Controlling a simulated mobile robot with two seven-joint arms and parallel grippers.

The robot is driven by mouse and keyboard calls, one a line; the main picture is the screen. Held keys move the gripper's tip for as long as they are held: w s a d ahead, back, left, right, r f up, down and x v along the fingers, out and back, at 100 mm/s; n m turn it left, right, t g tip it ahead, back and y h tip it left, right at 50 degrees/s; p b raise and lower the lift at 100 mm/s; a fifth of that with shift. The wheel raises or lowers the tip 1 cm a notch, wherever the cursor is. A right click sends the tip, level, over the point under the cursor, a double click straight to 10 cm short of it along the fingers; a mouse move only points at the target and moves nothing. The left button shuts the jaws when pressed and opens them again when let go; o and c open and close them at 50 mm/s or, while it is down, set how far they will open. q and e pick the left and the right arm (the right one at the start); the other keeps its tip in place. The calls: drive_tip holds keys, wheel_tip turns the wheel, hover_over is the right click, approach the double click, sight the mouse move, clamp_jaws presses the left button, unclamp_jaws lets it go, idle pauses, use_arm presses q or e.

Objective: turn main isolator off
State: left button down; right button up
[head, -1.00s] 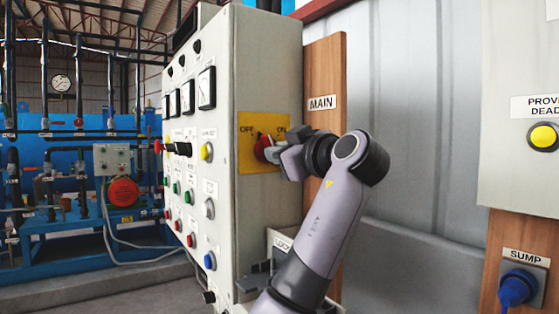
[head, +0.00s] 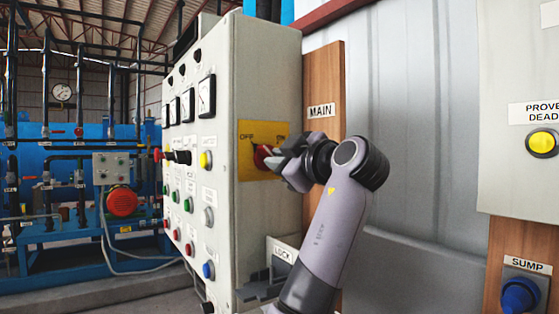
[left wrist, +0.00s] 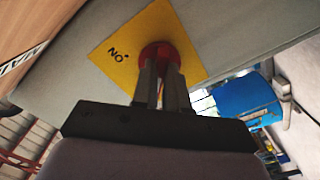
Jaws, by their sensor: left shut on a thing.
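The main isolator is a red rotary handle (head: 263,155) on a yellow plate (head: 248,168) on the side of a pale grey control cabinet (head: 268,75). The plate reads OFF at the left and ON at the right. A MAIN label (head: 321,111) is on the wooden board beside it. My left gripper (head: 276,160) is shut on the handle from the right and hides part of it. In the left wrist view, the fingers (left wrist: 161,88) close at the red handle (left wrist: 160,53), with the ON lettering to the left. The handle's exact angle is hidden. My right gripper is not in view.
A LOCK-labelled box (head: 285,252) sits low on the cabinet, partly behind my left arm. The cabinet front carries several buttons and meters. At the right are a yellow button (head: 541,142) on another box and a blue SUMP socket (head: 520,293). Blue machinery stands at the left.

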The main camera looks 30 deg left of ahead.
use_arm(q)
drive_tip(key=c, duration=1.2)
unclamp_jaws()
drive_tip(key=shift+o, duration=0.2)
drive_tip(key=v, duration=0.7)
drive_tip(key=shift+b, duration=0.4)
drive_tip(key=shift+d, duration=0.2)
